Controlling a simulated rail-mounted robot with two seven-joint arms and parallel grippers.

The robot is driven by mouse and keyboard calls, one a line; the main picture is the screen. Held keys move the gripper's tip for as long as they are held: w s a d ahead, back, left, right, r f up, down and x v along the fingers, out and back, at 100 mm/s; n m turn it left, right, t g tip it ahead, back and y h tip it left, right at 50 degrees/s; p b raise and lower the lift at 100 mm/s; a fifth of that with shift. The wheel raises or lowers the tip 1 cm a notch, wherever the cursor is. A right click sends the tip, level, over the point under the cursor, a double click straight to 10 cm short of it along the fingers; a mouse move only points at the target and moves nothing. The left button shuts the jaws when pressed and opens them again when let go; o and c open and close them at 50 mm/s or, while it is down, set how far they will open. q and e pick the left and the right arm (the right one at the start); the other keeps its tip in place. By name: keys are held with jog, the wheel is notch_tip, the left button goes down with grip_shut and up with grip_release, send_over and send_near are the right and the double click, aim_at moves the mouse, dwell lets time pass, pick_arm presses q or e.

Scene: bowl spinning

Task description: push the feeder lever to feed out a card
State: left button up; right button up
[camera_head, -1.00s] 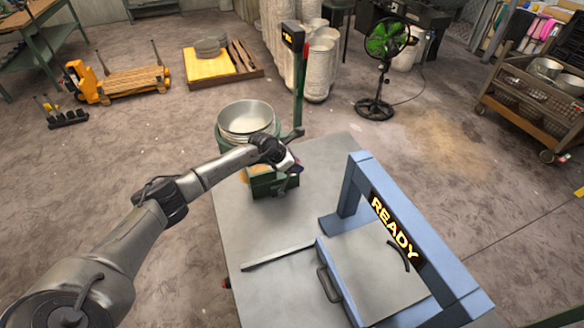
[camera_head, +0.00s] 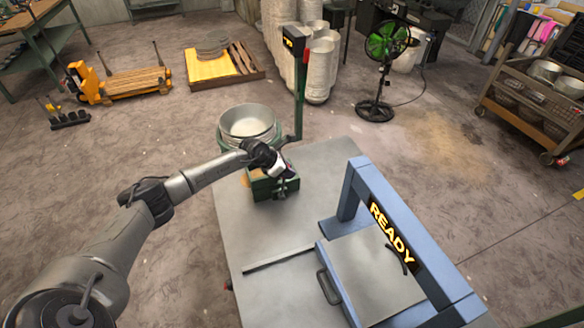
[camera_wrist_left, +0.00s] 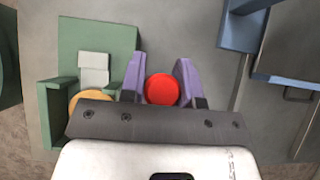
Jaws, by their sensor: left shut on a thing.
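The green feeder box (camera_head: 262,190) stands on the grey table (camera_head: 270,233), partly hidden by my left arm. My left gripper (camera_head: 288,172) is over its right side. In the left wrist view, my left gripper's purple fingers (camera_wrist_left: 161,80) are shut around a round red knob (camera_wrist_left: 162,89), which looks like the feeder lever's end. The lever's shaft is hidden. The green feeder (camera_wrist_left: 85,45) lies left of the fingers there, with a pale block (camera_wrist_left: 93,68) and part of an orange disc (camera_wrist_left: 88,99). My right gripper is not in view.
A blue press frame (camera_head: 408,225) with a READY sign stands at the table's right. A metal bowl (camera_head: 247,121) sits behind the feeder, beside a green post (camera_head: 300,100) with a small display. The table's front left is clear.

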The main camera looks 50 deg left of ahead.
pick_arm(q)
jog(key=shift+s, duration=0.15)
jog(key=shift+s+a, duration=0.15)
jog(key=shift+s, duration=0.05)
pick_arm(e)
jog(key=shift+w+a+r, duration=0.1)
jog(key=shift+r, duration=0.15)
pick_arm(q)
jog(key=shift+s+a+p, duration=0.2)
jog(key=shift+s+p, duration=0.15)
jog(key=shift+s, duration=0.2)
jog(key=shift+s+a+p, duration=0.2)
jog(key=shift+s+p, duration=0.15)
jog(key=shift+s, duration=0.35)
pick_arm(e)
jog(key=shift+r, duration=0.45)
pick_arm(q)
jog(key=shift+s+a+f+p, duration=0.2)
jog(key=shift+s+a, duration=0.15)
jog(key=shift+s, duration=0.45)
jog(key=shift+s+a+f+p, duration=0.1)
jog(key=shift+s+a+f, duration=0.15)
jog(key=shift+s, duration=0.55)
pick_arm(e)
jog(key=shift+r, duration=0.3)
